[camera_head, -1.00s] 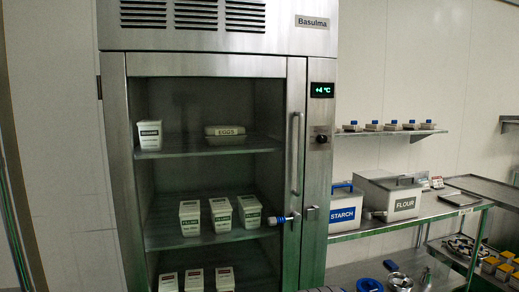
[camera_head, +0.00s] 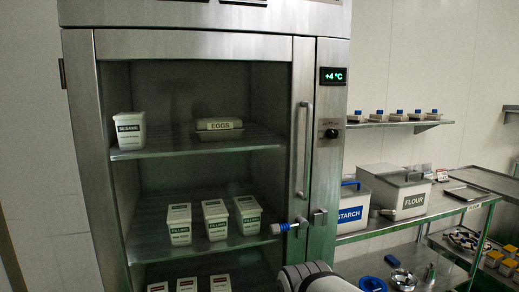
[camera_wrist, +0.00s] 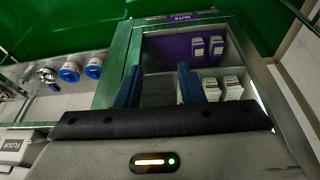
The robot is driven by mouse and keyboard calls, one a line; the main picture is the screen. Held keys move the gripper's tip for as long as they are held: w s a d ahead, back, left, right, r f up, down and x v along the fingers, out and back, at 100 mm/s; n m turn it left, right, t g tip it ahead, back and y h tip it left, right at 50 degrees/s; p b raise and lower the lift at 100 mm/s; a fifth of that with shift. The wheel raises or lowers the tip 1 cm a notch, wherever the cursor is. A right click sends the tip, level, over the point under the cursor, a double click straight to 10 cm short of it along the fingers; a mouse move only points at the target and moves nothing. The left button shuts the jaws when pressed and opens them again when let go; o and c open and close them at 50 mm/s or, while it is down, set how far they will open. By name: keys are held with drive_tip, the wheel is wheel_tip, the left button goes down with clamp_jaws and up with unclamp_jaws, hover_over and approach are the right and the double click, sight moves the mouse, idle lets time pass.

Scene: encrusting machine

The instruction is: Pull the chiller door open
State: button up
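The chiller (camera_head: 205,45) is a tall steel cabinet in the head view. Its chiller door (camera_head: 298,70) looks shut, with a large glass pane showing the shelves. A vertical bar handle (camera_head: 305,150) runs down its right side. A blue-tipped metal latch pin (camera_head: 285,227) sticks out level below the handle, beside a small metal block (camera_head: 318,217) on the frame. My gripper (camera_wrist: 158,80) shows in the wrist view with two dark blue fingers apart and nothing between them. It is outside the head view and does not appear to touch the handle.
Inside the chiller are an egg box (camera_head: 219,124), a sesame tub (camera_head: 129,130) and filling boxes (camera_head: 214,219). To the right stand starch (camera_head: 352,207) and flour (camera_head: 404,195) bins on a steel table. In the wrist view, a purple-backed NUTS compartment (camera_wrist: 168,47) lies beyond the fingers.

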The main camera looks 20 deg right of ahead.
drive_tip(key=w+d+r+m+t+h+p, duration=0.1)
drive_tip(key=w+d+r+t+p, duration=0.1)
drive_tip(key=w+d+r+t, duration=0.45)
drive_tip(key=w+d+r+m+t+h+p, duration=0.15)
drive_tip(key=w+d+r, duration=0.25)
drive_tip(key=w+r, duration=0.55)
drive_tip(key=t+p, duration=0.4)
drive_tip(key=t, duration=0.2)
approach(309, 151)
drive_tip(key=w, duration=0.3)
drive_tip(key=shift+n, duration=0.45)
drive_tip(key=shift+w+d+p, duration=0.25)
drive_tip(key=shift+w+d, duration=0.05)
drive_tip(key=shift+w, duration=1)
drive_tip(key=shift+w+d+p, duration=0.3)
drive_tip(key=shift+w, duration=1)
drive_tip(key=shift+w+d+p, duration=0.25)
drive_tip(key=shift+w, duration=1.05)
drive_tip(key=shift+c, duration=0.3)
clamp_jaws()
